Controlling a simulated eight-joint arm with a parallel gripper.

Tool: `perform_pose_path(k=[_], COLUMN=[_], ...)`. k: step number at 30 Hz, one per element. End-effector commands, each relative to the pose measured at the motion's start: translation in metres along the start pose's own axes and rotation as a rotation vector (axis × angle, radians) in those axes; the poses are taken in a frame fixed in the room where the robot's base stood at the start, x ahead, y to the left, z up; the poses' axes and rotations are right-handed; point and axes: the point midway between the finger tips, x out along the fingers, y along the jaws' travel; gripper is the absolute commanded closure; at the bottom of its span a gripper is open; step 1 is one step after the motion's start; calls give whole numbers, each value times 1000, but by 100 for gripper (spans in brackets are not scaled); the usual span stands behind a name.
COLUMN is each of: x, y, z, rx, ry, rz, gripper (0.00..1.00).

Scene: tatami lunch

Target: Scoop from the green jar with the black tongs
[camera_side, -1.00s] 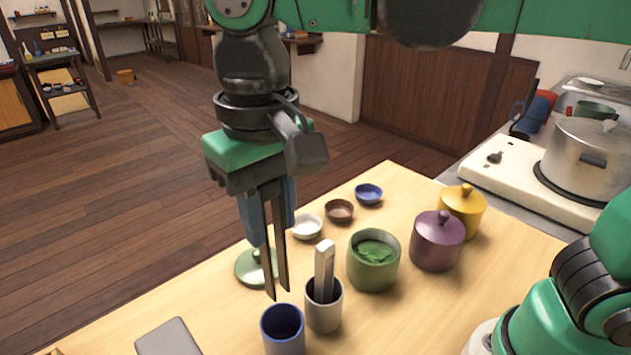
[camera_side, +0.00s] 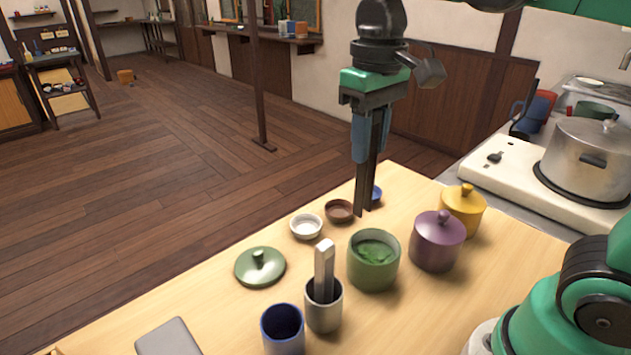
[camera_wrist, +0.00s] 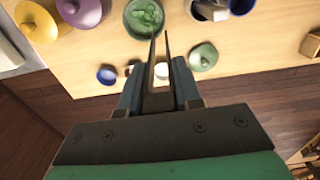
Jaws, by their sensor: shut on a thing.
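My gripper (camera_side: 372,150) is shut on the black tongs (camera_side: 368,185), which hang down with their tips above the table near the small bowls. The tongs also show in the wrist view (camera_wrist: 160,62), with the two arms slightly apart at the tips. The green jar (camera_side: 373,270) stands open on the table with leafy green contents (camera_side: 374,252) inside. It also shows in the wrist view (camera_wrist: 143,30), ahead of the tong tips. In the side view the tongs are above and behind the jar, apart from it. The green lid (camera_side: 260,268) lies on the table to the left.
A purple lidded jar (camera_side: 437,243) and a yellow lidded jar (camera_side: 463,207) stand right of the green jar. A grey cup (camera_side: 323,313) holding light utensils and a blue cup (camera_side: 283,335) stand in front left. White (camera_side: 306,227), brown (camera_side: 339,211) and blue (camera_side: 376,194) bowls sit behind.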

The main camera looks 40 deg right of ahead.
Motion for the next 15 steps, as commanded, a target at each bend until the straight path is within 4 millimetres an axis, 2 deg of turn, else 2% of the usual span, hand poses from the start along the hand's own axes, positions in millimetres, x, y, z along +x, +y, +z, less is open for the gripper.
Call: perform_pose_path(k=[1, 3, 6, 15], x=[6, 11, 17, 37], y=[12, 22, 29, 30], z=[3, 7, 10, 10], rx=[8, 4, 1, -3], ry=[0, 0, 0, 0], rz=[0, 0, 0, 0], gripper=[100, 100, 100, 100])
